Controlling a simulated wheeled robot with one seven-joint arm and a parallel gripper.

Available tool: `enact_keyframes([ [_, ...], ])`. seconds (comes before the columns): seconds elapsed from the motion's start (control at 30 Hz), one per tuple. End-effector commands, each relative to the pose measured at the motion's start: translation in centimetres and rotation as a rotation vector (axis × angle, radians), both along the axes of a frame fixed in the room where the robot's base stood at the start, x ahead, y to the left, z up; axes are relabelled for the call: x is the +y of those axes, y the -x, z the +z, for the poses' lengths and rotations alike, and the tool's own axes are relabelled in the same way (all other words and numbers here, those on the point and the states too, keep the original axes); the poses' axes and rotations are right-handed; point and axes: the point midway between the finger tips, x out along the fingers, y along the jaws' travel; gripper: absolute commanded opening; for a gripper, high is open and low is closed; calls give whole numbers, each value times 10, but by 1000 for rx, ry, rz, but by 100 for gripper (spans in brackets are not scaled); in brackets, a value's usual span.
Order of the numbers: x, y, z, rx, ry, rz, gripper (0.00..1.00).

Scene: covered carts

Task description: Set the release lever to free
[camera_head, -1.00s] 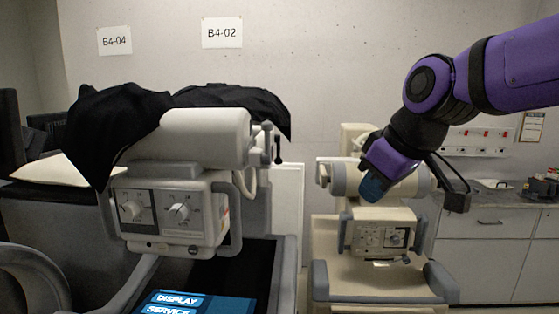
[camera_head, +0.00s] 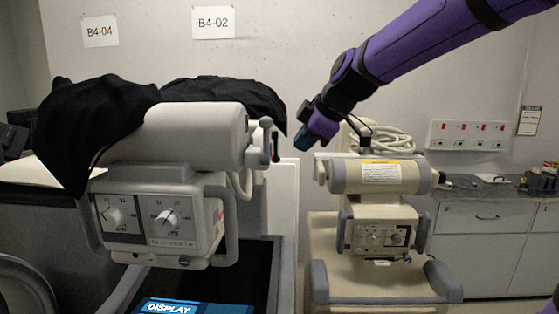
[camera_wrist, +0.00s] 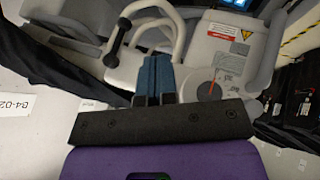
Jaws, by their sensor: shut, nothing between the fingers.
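The left machine (camera_head: 190,140) is a grey cylinder-headed unit on a cart, partly under a black cloth. At the right end of its cylinder is a small upright lever (camera_head: 275,146) with a dark rod and knob, likely the release lever. A black-knobbed lever (camera_wrist: 113,58) also shows left of my fingers in the wrist view. A round grey dial with a red pointer line (camera_wrist: 211,89) is right of them; its lettering is too small to read. My gripper (camera_head: 304,112) is shut and empty, above and right of the lever in the head view, apart from it.
A second cream machine (camera_head: 375,178) with coiled hoses stands to the right. The black cloth (camera_head: 95,125) drapes over the left cart. Signs B4-04 (camera_head: 100,31) and B4-02 (camera_head: 213,22) hang on the wall. A counter (camera_head: 490,190) is at far right.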

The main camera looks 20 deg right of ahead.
Motion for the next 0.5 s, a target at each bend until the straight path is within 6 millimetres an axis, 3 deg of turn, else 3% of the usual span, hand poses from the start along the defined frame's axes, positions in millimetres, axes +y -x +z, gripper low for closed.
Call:
enact_keyframes([
  [0.27, 1, -1, -2, 2, 0, -1, 0],
  [0.5, 9, -15, -24, 6, 0, 0, 0],
])
